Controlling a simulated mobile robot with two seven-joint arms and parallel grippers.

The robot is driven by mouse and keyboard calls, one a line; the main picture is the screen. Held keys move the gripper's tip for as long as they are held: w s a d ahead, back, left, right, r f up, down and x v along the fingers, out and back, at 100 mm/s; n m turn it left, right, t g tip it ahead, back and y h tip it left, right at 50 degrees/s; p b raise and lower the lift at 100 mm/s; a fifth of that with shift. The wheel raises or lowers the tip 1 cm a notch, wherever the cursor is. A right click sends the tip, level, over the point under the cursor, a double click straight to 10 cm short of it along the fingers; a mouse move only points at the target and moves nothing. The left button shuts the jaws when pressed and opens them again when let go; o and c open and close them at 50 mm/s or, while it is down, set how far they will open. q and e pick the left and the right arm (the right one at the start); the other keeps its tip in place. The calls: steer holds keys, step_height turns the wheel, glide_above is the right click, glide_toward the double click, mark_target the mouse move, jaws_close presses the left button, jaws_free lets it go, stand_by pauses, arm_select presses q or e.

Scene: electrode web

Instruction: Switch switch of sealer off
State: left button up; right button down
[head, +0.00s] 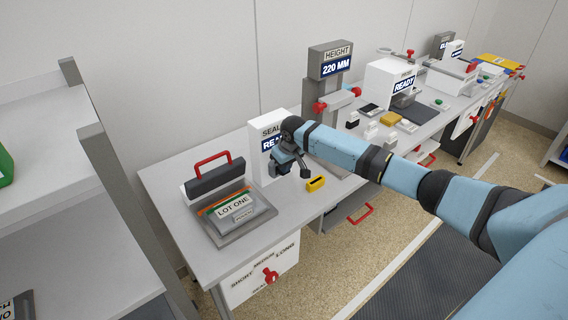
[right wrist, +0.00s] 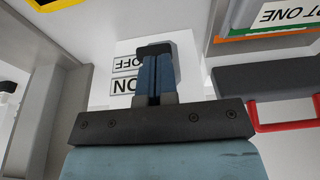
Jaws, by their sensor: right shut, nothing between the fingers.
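The sealer's white box (head: 262,172) stands on the near table, with a display partly reading "READY" beside my right gripper. My right gripper (head: 292,168) is shut and empty, in front of the box and low over the table. In the right wrist view, the shut fingers (right wrist: 155,75) lie over a white plate with upside-down "OFF" (right wrist: 125,66) and "ON" (right wrist: 125,86) labels. The switch cannot be made out clearly behind the fingers, so its position and any contact cannot be told. My left gripper is not in view.
A sealing press with a red handle (head: 212,160) holds a "LOT ONE" pouch (head: 234,205) to the left. A yellow block (head: 316,184) lies just right of the gripper. A height station (head: 330,62) stands farther right. Grey shelving (head: 110,170) borders the left side.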

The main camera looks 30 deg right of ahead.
steer(key=f+t, duration=0.1)
steer(key=t, duration=0.1)
steer(key=s+f+t, duration=0.1)
steer(key=t, duration=0.1)
steer(key=s+f+t, duration=0.1)
steer(key=t, duration=0.1)
steer(key=shift+s+f+t+y, duration=0.1)
steer(key=shift+f+t+y, duration=0.2)
steer(key=shift+f+t, duration=0.1)
steer(key=shift+r, duration=0.15)
steer(key=shift+p, duration=0.3)
steer(key=shift+r+p, duration=0.75)
steer(key=shift+p, duration=0.15)
